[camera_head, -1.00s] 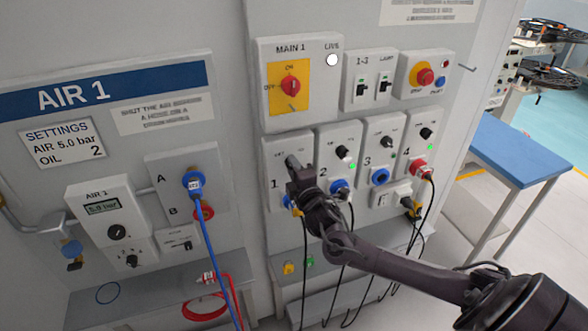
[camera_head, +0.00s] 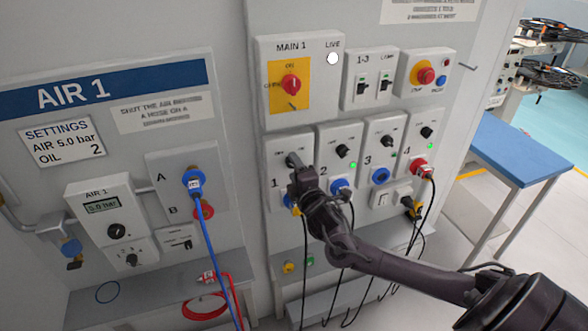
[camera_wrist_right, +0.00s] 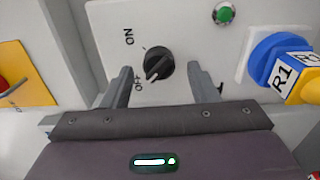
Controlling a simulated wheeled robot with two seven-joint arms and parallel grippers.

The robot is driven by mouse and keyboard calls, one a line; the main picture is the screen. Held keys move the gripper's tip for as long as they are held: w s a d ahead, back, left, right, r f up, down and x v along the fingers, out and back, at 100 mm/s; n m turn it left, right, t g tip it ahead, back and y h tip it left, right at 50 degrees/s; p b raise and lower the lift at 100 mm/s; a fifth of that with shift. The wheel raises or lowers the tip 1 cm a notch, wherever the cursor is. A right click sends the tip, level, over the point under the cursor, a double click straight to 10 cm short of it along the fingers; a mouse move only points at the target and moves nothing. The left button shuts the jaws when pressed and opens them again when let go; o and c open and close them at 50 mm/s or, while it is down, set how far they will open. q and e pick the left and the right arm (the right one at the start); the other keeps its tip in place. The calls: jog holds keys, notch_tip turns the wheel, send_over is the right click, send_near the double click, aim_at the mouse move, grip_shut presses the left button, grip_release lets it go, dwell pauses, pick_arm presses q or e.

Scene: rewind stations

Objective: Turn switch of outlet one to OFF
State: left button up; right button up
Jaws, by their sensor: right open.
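The outlet one panel (camera_head: 277,150) is at the left end of the outlet row in the head view, partly covered by my right gripper (camera_head: 293,160). In the right wrist view its black switch knob (camera_wrist_right: 159,65) sits between ON and OFF labels at its left. The knob's white mark points down-left, toward OFF. My right gripper (camera_wrist_right: 160,78) is open, with one finger on each side of the knob and gaps showing. The green lamp (camera_wrist_right: 224,13) is above right of the knob. A blue socket with a yellow plug (camera_wrist_right: 301,80) labelled R1 is at the right. My left gripper is out of view.
The yellow MAIN 1 switch plate (camera_head: 289,86) is above outlet one. The outlet two panel (camera_head: 336,133) stands close beside it. Black cables hang below the outlets. The AIR 1 unit with a blue hose (camera_head: 207,240) is at the left.

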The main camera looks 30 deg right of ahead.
jog(key=b+v, duration=0.1)
jog(key=v, duration=0.6)
jog(key=shift+b, duration=0.35)
jog(key=shift+a, duration=0.1)
